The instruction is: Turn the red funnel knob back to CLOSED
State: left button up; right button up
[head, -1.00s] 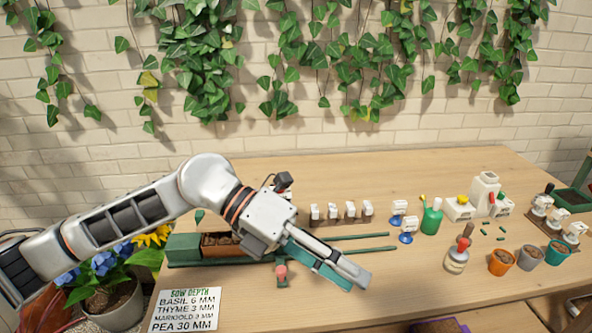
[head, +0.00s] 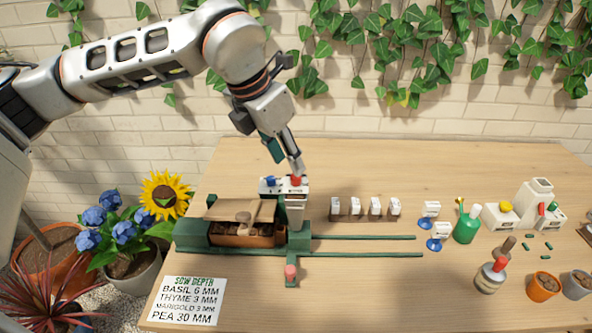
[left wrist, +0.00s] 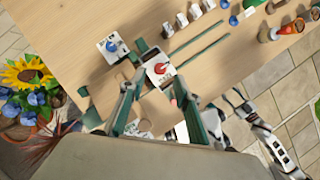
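The red funnel knob (head: 296,180) sits on a white block at the top of the funnel (head: 296,208), above the green rail frame. A blue knob (head: 270,181) is just left of it. My left gripper (head: 287,162) points down from above, one fingertip close over the red knob. In the left wrist view the red knob (left wrist: 160,69) shows between and beyond the two spread fingers, and the blue knob (left wrist: 111,46) is farther left. The gripper is open and empty; whether it touches the red knob I cannot tell. The lettering by the knob is too small to read.
A brown planter box (head: 245,236) sits in the green frame (head: 190,237) beside the funnel. A sow depth card (head: 187,300) lies in front. White seed blocks, a green bottle (head: 467,226) and pots stand to the right. Flowers stand at the left.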

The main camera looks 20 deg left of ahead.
aim_at(294, 177)
pick_arm(q)
jog(key=shift+x, duration=2.6)
grip_shut()
